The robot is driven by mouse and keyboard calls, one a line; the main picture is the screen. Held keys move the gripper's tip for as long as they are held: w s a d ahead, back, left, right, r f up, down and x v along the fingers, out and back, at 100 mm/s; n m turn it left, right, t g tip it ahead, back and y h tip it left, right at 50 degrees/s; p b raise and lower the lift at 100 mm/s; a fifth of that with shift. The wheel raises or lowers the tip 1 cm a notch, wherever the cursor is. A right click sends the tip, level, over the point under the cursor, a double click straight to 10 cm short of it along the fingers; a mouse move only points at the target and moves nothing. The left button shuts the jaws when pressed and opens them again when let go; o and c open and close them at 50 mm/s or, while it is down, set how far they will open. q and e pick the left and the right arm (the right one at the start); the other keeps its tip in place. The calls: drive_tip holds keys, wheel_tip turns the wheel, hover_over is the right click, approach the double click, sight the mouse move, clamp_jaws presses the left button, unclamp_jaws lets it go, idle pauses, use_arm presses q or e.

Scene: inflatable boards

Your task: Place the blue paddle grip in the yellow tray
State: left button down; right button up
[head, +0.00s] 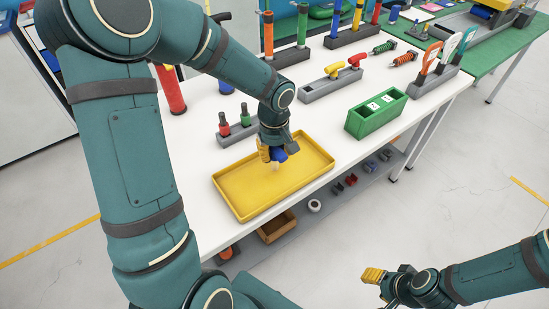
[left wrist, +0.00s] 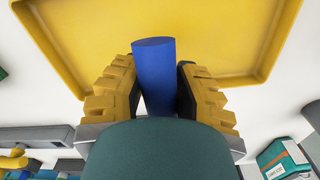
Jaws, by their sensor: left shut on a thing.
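The blue paddle grip (head: 280,156) is held in my left gripper (head: 272,153) over the yellow tray (head: 240,195). In the left wrist view the grip (left wrist: 154,65) is a plain blue cylinder between the two yellow-padded fingers of the left gripper (left wrist: 156,88). Its lower part is hidden by the gripper body. The tray (left wrist: 90,45) lies beyond it, flat and with nothing else seen in it. I cannot tell whether the grip touches the tray floor. My right gripper (head: 386,277) is at the lower right, away from the table; its finger gap is unclear.
A grey holder with red and green grips (head: 236,130) stands behind the tray. A green box (head: 376,113) stands to its right. Grey racks with coloured handles line the back of the white table (head: 330,130). A lower shelf (head: 300,222) holds a brown box and small parts.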

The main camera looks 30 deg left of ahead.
use_arm(q)
wheel_tip(320, 180, down, 2)
drive_tip(key=shift+f, duration=0.1)
drive_tip(key=shift+f+b, duration=0.1)
drive_tip(key=shift+b, duration=0.25)
drive_tip(key=c, duration=0.7)
unclamp_jaws()
drive_tip(key=shift+c, duration=0.2)
drive_tip(key=shift+r, duration=0.25)
wheel_tip(320, 180, up, 12)
drive_tip(key=p, duration=0.3)
